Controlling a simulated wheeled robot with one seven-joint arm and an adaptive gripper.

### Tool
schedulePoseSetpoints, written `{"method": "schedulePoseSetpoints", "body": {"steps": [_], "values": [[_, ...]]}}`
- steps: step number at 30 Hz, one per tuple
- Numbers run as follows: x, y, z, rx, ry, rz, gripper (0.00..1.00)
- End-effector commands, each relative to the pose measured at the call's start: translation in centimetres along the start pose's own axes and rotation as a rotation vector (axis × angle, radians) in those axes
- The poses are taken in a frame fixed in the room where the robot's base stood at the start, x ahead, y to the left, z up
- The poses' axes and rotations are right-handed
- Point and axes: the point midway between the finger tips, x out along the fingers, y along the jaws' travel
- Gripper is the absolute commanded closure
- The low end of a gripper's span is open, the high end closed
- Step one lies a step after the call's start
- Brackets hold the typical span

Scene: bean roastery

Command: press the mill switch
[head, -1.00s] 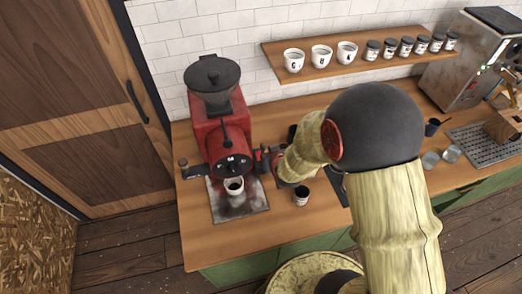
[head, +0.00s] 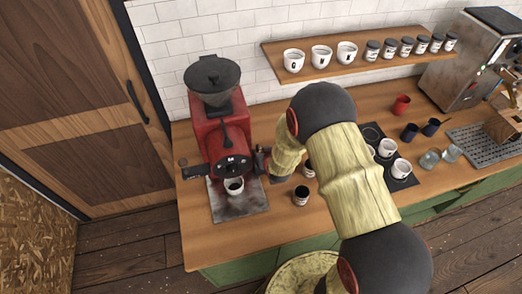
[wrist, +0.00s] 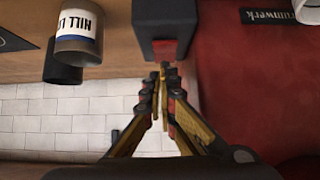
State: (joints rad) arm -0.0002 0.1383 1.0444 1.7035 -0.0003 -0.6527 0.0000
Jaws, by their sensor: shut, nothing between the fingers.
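The red mill (head: 208,138) with a dark hopper stands at the left of the counter. Its red side (wrist: 245,85) fills the right of the wrist view. A dark grey box with a red face, which looks like the mill switch (wrist: 165,46), sticks out beside that side at the top centre. My gripper (wrist: 163,72) is shut and empty, its fingertips just below the box in the picture. I cannot tell whether they touch it. In the head view my gripper (head: 262,160) is at the mill's right side, and the switch cannot be made out there.
A white cup (head: 235,185) stands on the metal tray (head: 228,208) under the mill. A dark-topped cup (head: 301,196) is right of the tray. In the wrist view a labelled container (wrist: 78,30) is at left. White cups (head: 387,148) stand beyond my arm. The counter's front left is clear.

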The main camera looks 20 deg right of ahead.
Motion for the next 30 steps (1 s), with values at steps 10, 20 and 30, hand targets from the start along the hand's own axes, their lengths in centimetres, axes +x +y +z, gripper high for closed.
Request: {"method": "schedulePoseSetpoints", "body": {"steps": [10,20,30], "values": [[0.2,0.0,0.2,0.0,0.0,0.0,1.0],[0.8,0.0,0.5,0.0,-0.016,0.0,1.0],[0.1,0.0,1.2,0.0,-0.018,0.0,1.0]]}}
